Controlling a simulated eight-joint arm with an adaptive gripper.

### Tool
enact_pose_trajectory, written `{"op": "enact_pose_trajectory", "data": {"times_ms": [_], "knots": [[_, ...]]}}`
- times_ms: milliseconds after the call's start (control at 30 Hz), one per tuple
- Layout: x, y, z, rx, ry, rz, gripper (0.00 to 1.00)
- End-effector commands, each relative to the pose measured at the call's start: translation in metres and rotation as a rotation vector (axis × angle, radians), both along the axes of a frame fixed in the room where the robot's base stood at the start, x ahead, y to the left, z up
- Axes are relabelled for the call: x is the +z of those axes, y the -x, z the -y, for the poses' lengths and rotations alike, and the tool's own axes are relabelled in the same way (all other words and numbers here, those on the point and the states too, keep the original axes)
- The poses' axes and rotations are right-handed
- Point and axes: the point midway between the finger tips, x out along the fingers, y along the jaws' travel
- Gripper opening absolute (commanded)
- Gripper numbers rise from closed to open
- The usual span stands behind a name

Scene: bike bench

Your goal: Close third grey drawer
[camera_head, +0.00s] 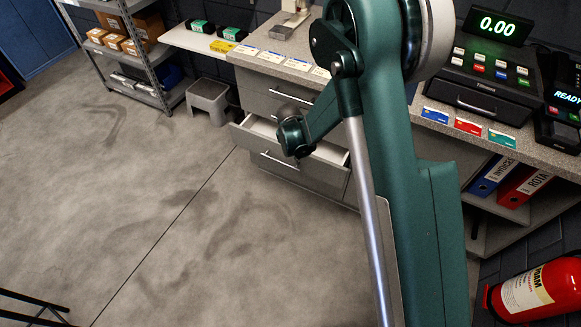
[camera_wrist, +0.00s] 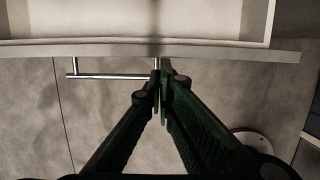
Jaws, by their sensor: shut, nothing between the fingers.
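A grey drawer (camera_head: 252,147) in the bench unit stands pulled out, with its pale inside showing. A drawer front above it looks shut. In the wrist view the open drawer's front edge (camera_wrist: 225,50) runs across the top, with its bar handle (camera_wrist: 110,76) below. My gripper (camera_wrist: 162,88) is shut and empty. Its fingertips are just outside the drawer front, close to the right end of the handle. I cannot tell whether they touch it. In the head view my wrist is in front of the open drawer, and the fingers cannot be made out.
A grey step stool (camera_head: 208,100) stands left of the drawers, beside a metal shelf rack (camera_head: 150,75) with boxes. A cash register (camera_head: 485,75) sits on the counter at right, above binders. A fire extinguisher (camera_head: 535,290) is at lower right. The floor in front is clear.

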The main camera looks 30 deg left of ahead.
Motion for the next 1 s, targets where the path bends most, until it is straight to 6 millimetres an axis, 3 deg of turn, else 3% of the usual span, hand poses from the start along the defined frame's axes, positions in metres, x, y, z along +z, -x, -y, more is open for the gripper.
{"op": "enact_pose_trajectory", "data": {"times_ms": [133, 333, 767, 1000], "knots": [[0.000, -0.014, 0.001, -0.001, 0.000, 0.000, 0.00], [0.000, -0.020, 0.000, -0.001, 0.000, 0.000, 0.00], [0.000, -0.018, 0.000, 0.000, 0.000, 0.000, 0.00], [0.000, -0.003, 0.000, 0.002, 0.000, 0.000, 0.00]]}}
